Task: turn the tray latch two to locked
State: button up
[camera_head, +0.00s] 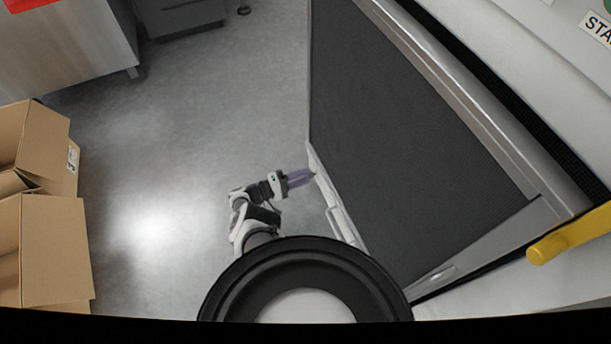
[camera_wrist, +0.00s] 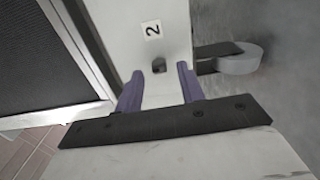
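In the wrist view a small dark latch (camera_wrist: 158,66) sits on a white panel (camera_wrist: 176,15), beside a label with the number 2 (camera_wrist: 152,29). It looks like tray latch two; I cannot tell its turned position. My gripper (camera_wrist: 159,71) is open, with its two purple fingers apart on either side of the latch. Its fingertips are near the latch, and I cannot tell whether they touch it. In the head view my gripper (camera_head: 302,177) points right at the pale side edge (camera_head: 335,205) of the machine; the latch itself is too small to make out there.
A dark mesh surface (camera_head: 400,130) lies right of the gripper. A grey rounded part (camera_wrist: 240,60) juts out right of the panel. A yellow bar (camera_head: 570,237) is at the far right. Cardboard boxes (camera_head: 55,250) stand at left. The floor (camera_head: 190,130) between is clear.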

jog(key=b+v, duration=0.2)
jog(key=v, duration=1)
